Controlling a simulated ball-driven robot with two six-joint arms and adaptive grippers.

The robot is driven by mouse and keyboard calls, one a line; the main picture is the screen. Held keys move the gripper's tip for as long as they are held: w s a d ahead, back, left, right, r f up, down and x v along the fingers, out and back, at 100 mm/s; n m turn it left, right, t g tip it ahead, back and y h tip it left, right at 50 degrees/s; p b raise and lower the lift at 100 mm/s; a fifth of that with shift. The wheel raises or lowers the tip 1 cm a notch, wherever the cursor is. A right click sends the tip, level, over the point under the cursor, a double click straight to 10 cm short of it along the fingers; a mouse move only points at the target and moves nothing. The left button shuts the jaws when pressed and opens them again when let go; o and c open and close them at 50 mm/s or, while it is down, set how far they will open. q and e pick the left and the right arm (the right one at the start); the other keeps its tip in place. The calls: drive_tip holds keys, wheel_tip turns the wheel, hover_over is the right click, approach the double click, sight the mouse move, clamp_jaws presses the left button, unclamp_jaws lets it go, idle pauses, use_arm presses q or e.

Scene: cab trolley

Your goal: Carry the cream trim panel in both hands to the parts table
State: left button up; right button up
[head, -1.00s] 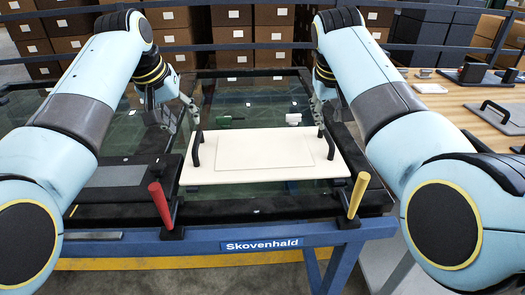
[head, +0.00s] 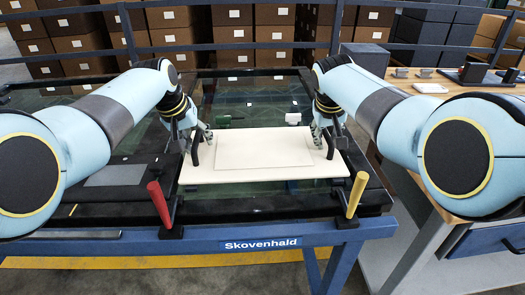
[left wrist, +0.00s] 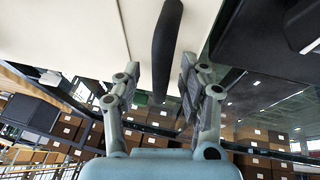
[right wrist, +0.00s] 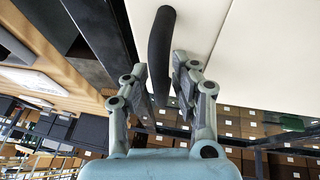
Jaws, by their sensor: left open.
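The cream trim panel (head: 230,172) lies flat across the frame of a blue-legged trolley (head: 195,245), with a black bar handle near each end. My left gripper (head: 203,135) is at the left handle (head: 195,152). In the left wrist view that handle (left wrist: 166,45) reaches between the open fingers, nearer the right finger. My right gripper (head: 322,132) is at the right handle (head: 331,145). In the right wrist view that handle (right wrist: 160,45) reaches between the spread fingers. The parts table (head: 400,97) is at the right, partly hidden by my right arm.
A red clamp lever (head: 159,203) and a yellow one (head: 357,194) stand at the trolley's front edge, beside the panel's front corners. Glass (head: 255,95) lies behind the panel. A blue rail (head: 225,47) and stacked boxes are at the back. Small parts stand on the table's far side.

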use_arm(q)
drive_tip(key=c, duration=0.6)
use_arm(e)
clamp_jaws()
use_arm(q)
clamp_jaws()
drive_tip(key=shift+r, duration=0.15)
use_arm(e)
drive_tip(key=shift+w+r, duration=0.1)
